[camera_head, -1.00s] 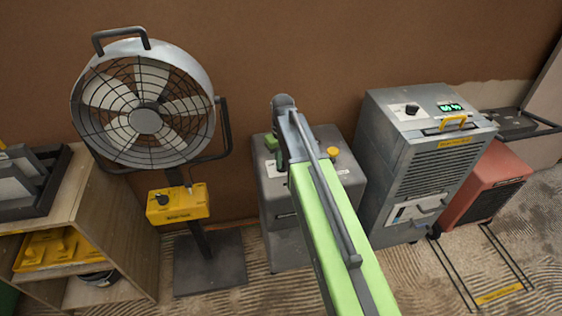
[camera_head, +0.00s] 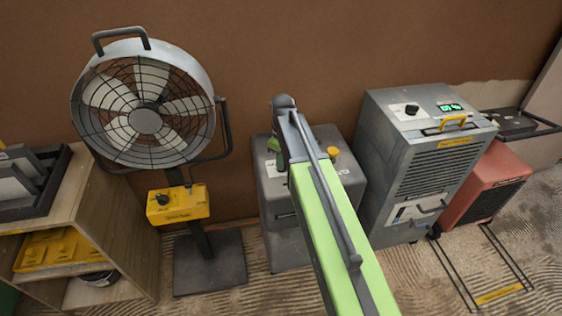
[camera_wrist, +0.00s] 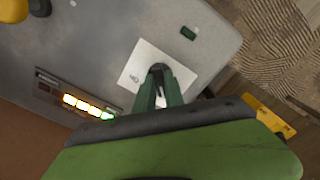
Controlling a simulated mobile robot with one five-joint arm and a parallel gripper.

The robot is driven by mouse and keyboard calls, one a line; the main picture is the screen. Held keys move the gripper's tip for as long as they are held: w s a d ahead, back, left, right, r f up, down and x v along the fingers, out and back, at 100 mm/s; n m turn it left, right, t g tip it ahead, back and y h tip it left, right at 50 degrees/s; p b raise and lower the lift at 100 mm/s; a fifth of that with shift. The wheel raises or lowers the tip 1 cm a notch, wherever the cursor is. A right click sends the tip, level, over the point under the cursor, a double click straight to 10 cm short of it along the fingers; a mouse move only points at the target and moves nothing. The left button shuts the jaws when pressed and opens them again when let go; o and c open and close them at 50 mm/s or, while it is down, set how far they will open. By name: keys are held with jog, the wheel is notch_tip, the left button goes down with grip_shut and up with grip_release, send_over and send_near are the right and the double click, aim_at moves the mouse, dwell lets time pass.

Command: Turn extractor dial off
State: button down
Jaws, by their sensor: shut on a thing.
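The grey extractor unit (camera_head: 348,178) stands in the middle by the wall, partly behind my arm in the head view. In the wrist view its grey top (camera_wrist: 115,35) carries a white plate (camera_wrist: 138,62) with a small dark dial (camera_wrist: 160,69). My gripper (camera_wrist: 161,82) is shut on the dial, its two green fingers either side of it. The dial's pointer is hidden by the fingers. A row of yellow and green lights (camera_wrist: 88,106) glows on the unit. In the head view my gripper (camera_head: 275,146) is over the unit's top, and the dial is hidden.
A yellow knob (camera_head: 332,151) is also on the unit's top. A fan with a yellow control box (camera_head: 178,204) stands left, beside a wooden shelf (camera_head: 115,220). A grey dehumidifier (camera_head: 385,150) stands close on the right, then a red heater (camera_head: 490,185).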

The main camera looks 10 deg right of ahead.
dwell(0.3)
jog(key=c, duration=1.4)
grip_release()
jog(key=shift+c, duration=0.2)
jog(key=shift+r, duration=0.1)
notch_tip(320, 180, up, 17)
jog(key=p, duration=1.7)
jog(key=shift+r, duration=0.1)
jog(key=shift+a, duration=0.1)
